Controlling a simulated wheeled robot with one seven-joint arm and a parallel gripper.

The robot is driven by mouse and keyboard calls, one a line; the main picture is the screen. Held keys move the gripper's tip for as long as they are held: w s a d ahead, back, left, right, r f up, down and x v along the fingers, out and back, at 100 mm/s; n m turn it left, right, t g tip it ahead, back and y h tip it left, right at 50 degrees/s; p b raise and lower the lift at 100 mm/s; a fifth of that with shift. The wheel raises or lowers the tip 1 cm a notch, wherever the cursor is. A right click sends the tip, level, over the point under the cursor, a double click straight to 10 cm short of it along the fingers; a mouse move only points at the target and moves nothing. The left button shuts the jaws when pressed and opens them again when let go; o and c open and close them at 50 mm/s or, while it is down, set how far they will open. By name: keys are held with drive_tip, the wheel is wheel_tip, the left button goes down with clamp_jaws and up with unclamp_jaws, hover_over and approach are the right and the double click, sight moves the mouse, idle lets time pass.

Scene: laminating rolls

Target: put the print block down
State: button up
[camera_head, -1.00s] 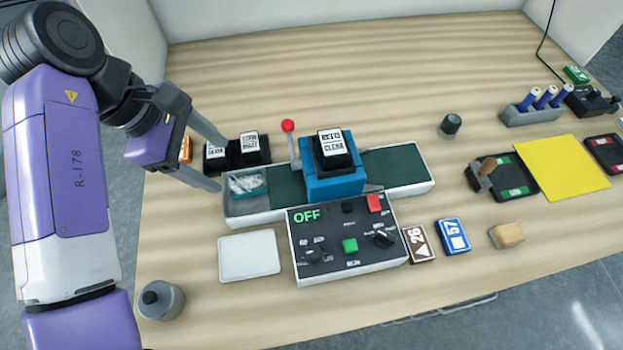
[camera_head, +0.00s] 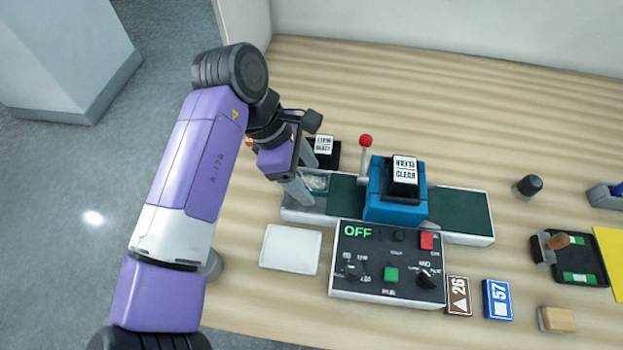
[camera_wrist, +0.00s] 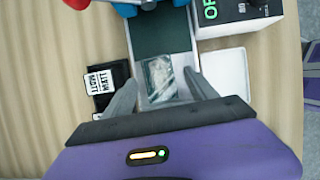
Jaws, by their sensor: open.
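A black block with a white label (camera_head: 405,168) reading "CLEAR" sits on top of the blue press (camera_head: 383,207). Another black block with a white label (camera_head: 323,146) stands behind the left end of the press bed; its label also shows in the wrist view (camera_wrist: 102,88), left of my fingers. Which of them is the print block I cannot tell. My gripper (camera_head: 304,197) is open and empty. It points down over the left end of the bed, with a clear crinkled packet (camera_wrist: 160,77) between and below its fingers. My arm hides part of the rear left area.
The control box (camera_head: 388,262) reads "OFF". A white pad (camera_head: 291,249) lies left of it. The red-knobbed lever (camera_head: 365,142) stands beside the press. Cards, a wooden block (camera_head: 556,319) and a dark knob (camera_head: 528,186) are to the right. Table behind the press is bare.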

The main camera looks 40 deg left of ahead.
clamp_jaws()
idle(0.3)
